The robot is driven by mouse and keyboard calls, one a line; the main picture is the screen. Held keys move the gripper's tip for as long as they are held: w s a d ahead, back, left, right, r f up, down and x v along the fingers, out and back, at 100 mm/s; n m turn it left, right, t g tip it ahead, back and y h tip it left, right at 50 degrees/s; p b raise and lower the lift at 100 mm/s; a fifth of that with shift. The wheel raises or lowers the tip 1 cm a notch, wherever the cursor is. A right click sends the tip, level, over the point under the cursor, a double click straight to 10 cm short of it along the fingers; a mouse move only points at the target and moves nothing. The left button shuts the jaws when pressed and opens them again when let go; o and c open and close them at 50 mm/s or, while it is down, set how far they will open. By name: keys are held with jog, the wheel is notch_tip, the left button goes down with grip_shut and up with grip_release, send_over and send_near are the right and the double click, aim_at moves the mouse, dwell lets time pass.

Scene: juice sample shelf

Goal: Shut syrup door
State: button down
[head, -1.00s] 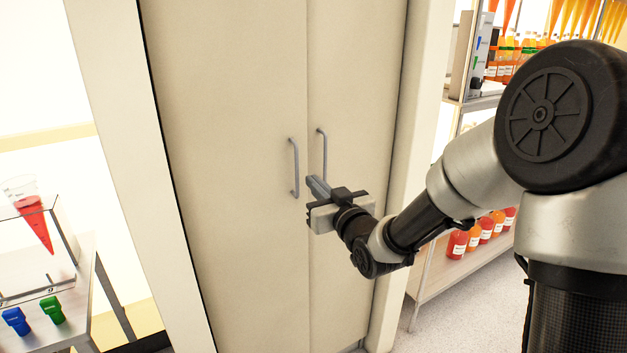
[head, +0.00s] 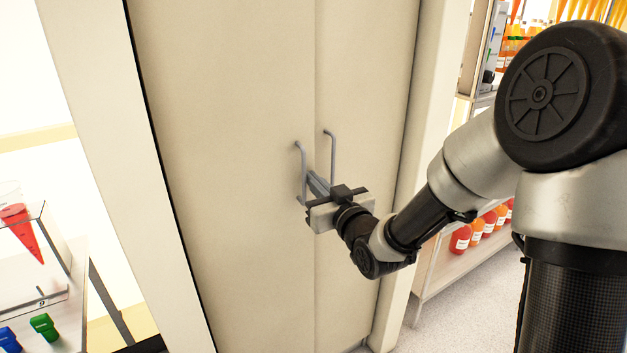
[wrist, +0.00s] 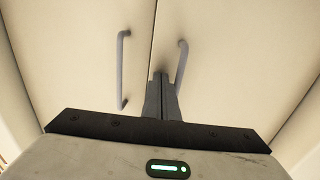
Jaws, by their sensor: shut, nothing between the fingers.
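The tall beige cabinet has a left door (head: 220,120) and a right door (head: 365,110), which look about flush along a thin seam. The left handle (head: 303,172) and right handle (head: 332,160) are grey vertical bars; both also show in the wrist view, left (wrist: 121,70) and right (wrist: 182,62). My gripper (head: 314,180) is shut and empty, its fingers pointing at the doors between the handles. In the wrist view the fingertips (wrist: 160,76) lie over the seam, nearer the right handle. I cannot tell if they touch the door. No syrup shows.
At left, a bench holds a clear stand (head: 45,240) with a red-filled cone and a green clip (head: 44,326). At right, an open shelf (head: 450,265) holds several red and orange bottles. Floor shows in front of that shelf.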

jog(key=shift+r+b+x, duration=0.15)
jog(key=shift+b+x, duration=0.3)
jog(key=shift+x, duration=0.45)
jog(key=shift+r+b+x, duration=0.15)
jog(key=shift+b+x, duration=0.25)
jog(key=shift+x, duration=0.5)
